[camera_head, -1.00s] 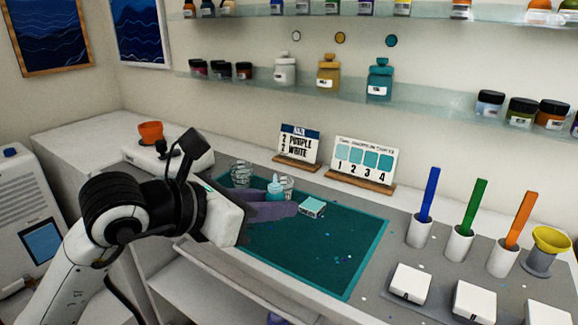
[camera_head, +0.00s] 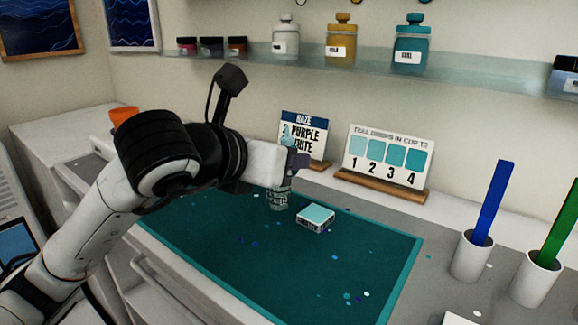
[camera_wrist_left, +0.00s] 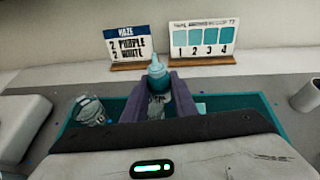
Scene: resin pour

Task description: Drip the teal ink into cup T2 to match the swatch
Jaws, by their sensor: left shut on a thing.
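My left gripper (camera_head: 298,160) is shut on the teal ink bottle (camera_wrist_left: 157,77), seen upright between the two fingers in the left wrist view. In the head view the gripper hides most of the bottle. A clear cup (camera_head: 278,198) stands on the mat just below the gripper; its label is too small to read. Another clear cup (camera_wrist_left: 88,109) is at the left in the wrist view, apart from the gripper. The swatch card (camera_head: 387,158), with teal squares numbered 1 to 4, stands behind the mat. My right gripper is not in view.
A small teal-topped block (camera_head: 316,217) sits on the teal mat (camera_head: 240,250), right of the cup. A purple and white recipe card (camera_head: 302,135) stands behind. Holders with a blue stick (camera_head: 492,203) and a green stick (camera_head: 561,225) are at right.

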